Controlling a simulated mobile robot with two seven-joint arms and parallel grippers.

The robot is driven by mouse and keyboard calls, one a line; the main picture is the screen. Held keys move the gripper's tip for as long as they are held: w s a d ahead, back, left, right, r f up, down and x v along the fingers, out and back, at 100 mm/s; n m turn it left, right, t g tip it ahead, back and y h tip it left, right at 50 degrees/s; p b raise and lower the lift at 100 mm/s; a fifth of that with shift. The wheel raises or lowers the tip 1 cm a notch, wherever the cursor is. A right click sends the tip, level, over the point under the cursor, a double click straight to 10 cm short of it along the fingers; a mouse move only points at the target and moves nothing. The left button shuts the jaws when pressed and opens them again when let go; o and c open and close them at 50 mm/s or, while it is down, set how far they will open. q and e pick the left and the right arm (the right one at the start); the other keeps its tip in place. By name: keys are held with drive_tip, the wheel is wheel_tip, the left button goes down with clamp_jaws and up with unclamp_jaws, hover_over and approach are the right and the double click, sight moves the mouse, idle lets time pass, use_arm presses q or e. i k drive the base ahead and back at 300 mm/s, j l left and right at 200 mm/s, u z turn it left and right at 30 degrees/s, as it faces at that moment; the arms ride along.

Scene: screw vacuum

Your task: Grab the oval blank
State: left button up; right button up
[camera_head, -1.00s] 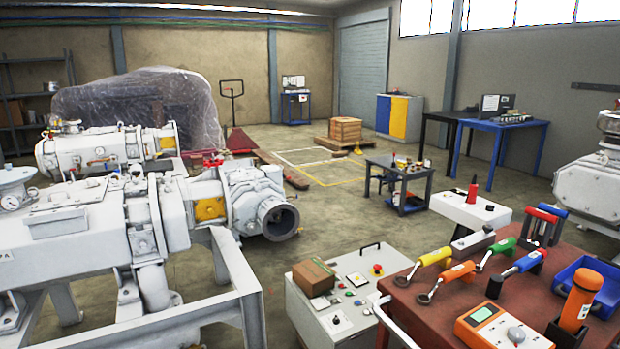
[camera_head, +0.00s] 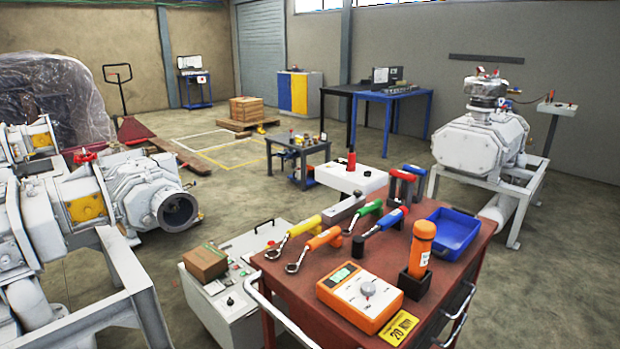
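I cannot make out an oval blank anywhere in this view. A red tool cart (camera_head: 285,290) stands in front of me. On its top lie a yellow-handled wrench (camera_head: 304,227), an orange-handled wrench (camera_head: 322,239), a green-handled tool (camera_head: 368,209) and a blue-handled tool (camera_head: 390,218). An empty-looking blue bin (camera_head: 455,232) sits at the cart's far right. A white vacuum pump (camera_head: 135,190) with an open round outlet is at the left. Neither of my grippers is in view.
An orange meter (camera_head: 360,297) and an orange cylinder (camera_head: 421,243) in a black holder stand on the cart. A grey control cabinet (camera_head: 236,300) with a brown box (camera_head: 205,262) is left of it. Another pump (camera_head: 482,145) stands back right. Floor beyond is partly clear.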

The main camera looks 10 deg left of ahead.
sight(136, 167)
drive_tip(key=i+l+z, duration=0.3)
drive_tip(key=l, duration=0.2)
drive_tip(key=i+l+z, duration=0.3)
drive_tip(key=l, duration=0.2)
drive_tip(key=i+l+z, duration=0.45)
drive_tip(key=i, duration=0.35)
drive_tip(key=i+l+z, duration=0.15)
drive_tip(key=i, duration=0.4)
drive_tip(key=i+l, duration=0.15)
drive_tip(key=i, duration=1.05)
drive_tip(key=i+u, duration=0.35)
drive_tip(key=i, duration=0.15)
drive_tip(key=i+u, duration=0.35)
drive_tip(key=i, duration=0.2)
drive_tip(key=i+u, duration=2)
drive_tip(key=i, duration=0.9)
